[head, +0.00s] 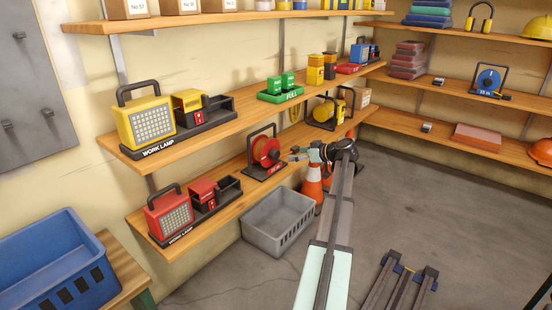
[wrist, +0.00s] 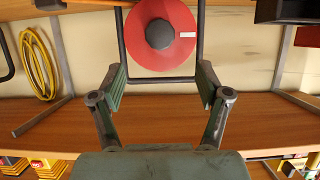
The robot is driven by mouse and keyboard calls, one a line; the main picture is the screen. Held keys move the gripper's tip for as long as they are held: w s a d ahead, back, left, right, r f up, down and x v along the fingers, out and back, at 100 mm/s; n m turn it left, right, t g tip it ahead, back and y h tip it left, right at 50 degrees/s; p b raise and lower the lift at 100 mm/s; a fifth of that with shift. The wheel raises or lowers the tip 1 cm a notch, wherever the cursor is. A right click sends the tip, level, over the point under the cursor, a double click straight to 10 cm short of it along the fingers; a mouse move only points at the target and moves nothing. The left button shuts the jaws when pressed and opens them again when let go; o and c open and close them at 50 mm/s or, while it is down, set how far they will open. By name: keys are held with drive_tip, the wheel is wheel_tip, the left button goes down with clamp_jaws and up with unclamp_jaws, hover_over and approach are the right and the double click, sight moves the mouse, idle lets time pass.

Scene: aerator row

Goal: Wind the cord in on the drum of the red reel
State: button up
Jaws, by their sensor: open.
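The red reel (head: 266,151) stands on the lower wooden shelf in a dark frame, on a dark base with a red label. In the wrist view, which looks upside down, its red drum (wrist: 145,50) faces me, with a dark round hub and a small white mark. My gripper (head: 296,155) is just right of the reel in the head view. In the wrist view my gripper (wrist: 161,88) is open and empty, its fingers apart on either side of the frame bar, short of the drum. I cannot make out the cord or a crank.
A yellow reel (head: 327,112) stands farther along the same shelf. A red work lamp (head: 169,213) and charger stand to the left. The upper shelf (head: 215,121) overhangs. A grey crate (head: 278,224) and orange cones (head: 312,183) are on the floor below.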

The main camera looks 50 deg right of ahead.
sight(277, 156)
drive_tip(key=b+x, duration=0.2)
drive_tip(key=x, duration=1)
drive_tip(key=shift+w+f, duration=0.15)
drive_tip(key=shift+w, duration=0.05)
drive_tip(key=c, duration=1.2)
